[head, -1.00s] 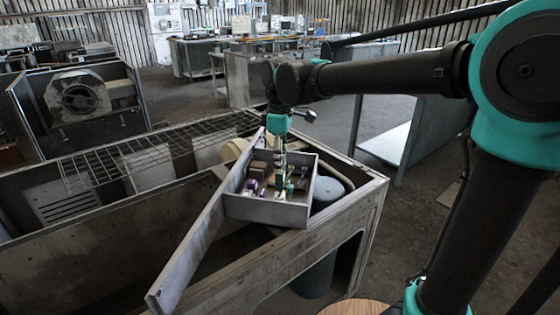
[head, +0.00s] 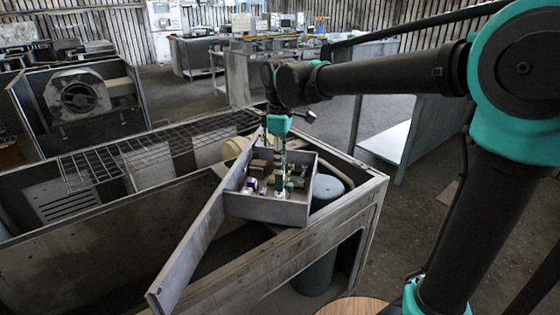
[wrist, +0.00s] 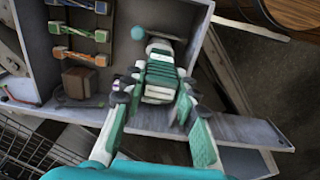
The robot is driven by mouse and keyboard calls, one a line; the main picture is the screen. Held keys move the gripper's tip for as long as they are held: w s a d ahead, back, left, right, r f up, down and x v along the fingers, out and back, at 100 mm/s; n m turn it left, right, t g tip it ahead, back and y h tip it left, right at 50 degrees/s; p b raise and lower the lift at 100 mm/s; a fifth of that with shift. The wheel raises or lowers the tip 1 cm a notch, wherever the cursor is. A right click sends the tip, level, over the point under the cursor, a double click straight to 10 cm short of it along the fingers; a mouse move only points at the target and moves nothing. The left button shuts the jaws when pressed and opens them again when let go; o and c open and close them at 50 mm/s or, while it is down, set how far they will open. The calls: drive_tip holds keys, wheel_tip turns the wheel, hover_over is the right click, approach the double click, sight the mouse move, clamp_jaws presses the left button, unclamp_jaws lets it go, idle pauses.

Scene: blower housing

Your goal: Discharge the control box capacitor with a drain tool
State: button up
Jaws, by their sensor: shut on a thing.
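The grey open control box (head: 265,209) sits tilted across the frame of the blower housing, with small components inside. My gripper (head: 282,160) reaches down into it from above. In the wrist view my gripper (wrist: 153,105) is shut on a green and white ribbed drain tool (wrist: 160,76), which points away into the box. A teal round-topped part (wrist: 138,33) is close to the tool's far end; I cannot tell whether they touch. I cannot make out for sure which part is the capacitor.
The box's long grey panel (head: 190,250) slants toward the front left. A wire grille (head: 150,150) and a grey-blue cylinder (head: 327,190) are beside the box. In the wrist view several striped parts (wrist: 80,30) and a brown block (wrist: 79,83) are in the box. Benches stand behind.

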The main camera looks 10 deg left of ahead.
drive_tip(key=shift+f, duration=0.35)
idle(2.6)
drive_tip(key=shift+r, duration=0.15)
drive_tip(key=shift+r, duration=3.4)
